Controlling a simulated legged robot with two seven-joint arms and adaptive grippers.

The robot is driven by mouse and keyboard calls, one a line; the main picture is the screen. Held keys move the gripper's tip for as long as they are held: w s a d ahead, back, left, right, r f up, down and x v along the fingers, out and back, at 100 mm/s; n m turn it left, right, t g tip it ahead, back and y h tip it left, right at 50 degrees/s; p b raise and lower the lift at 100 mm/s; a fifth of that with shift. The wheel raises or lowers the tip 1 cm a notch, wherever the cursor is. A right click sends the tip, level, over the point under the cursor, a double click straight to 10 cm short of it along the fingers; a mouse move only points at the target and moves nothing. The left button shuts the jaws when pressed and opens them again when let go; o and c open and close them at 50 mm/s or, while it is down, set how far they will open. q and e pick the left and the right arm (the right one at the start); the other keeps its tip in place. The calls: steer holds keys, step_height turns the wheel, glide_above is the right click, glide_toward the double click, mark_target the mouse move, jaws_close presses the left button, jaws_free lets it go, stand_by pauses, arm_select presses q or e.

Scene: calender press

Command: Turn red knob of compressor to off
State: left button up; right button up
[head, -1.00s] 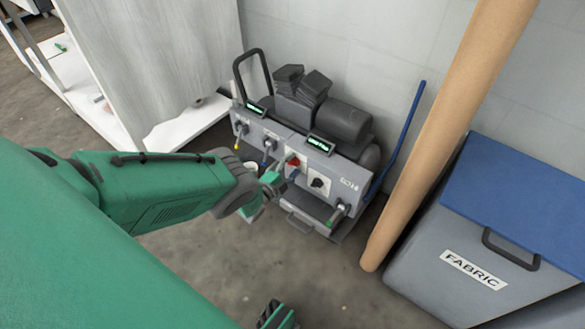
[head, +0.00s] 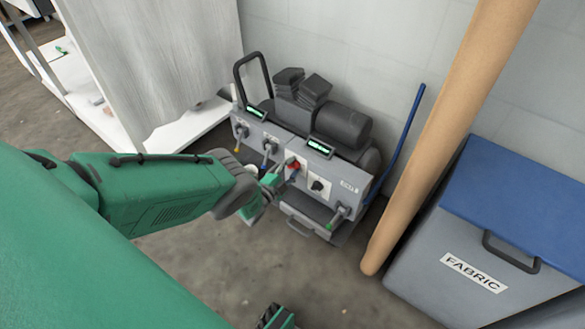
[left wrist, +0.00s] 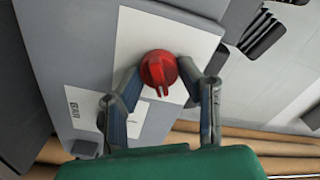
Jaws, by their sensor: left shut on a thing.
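The compressor (head: 300,208) is a grey unit with a dark motor and tank on top, standing against the wall. Its red knob (head: 293,163) is on the front panel, left of a black knob (head: 317,186). My left gripper (head: 280,178) reaches it from the left. In the left wrist view the round red knob (left wrist: 158,70) sits on a white plate, its tab pointing down in the picture. The two fingers of my left gripper (left wrist: 167,92) stand on either side of the knob, closed on it.
A tall brown roll (head: 445,130) and a blue handle (head: 397,150) stand right of the compressor. A grey bin marked FABRIC (head: 430,275) with a blue lid is farther right. A pale cabinet (head: 165,60) is left. The floor in front (head: 320,280) is clear.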

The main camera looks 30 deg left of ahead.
arm_select(q)
steer(key=n, duration=0.6)
steer(key=shift+s+f, duration=0.1)
steer(key=shift+s, duration=0.05)
steer(key=n, duration=0.6)
steer(key=shift+a, duration=0.1)
stand_by(0.5)
steer(key=o, duration=1.1)
steer(key=shift+n, duration=0.3)
steer(key=s, duration=0.8)
steer(key=s+a, duration=0.1)
steer(key=s, duration=0.3)
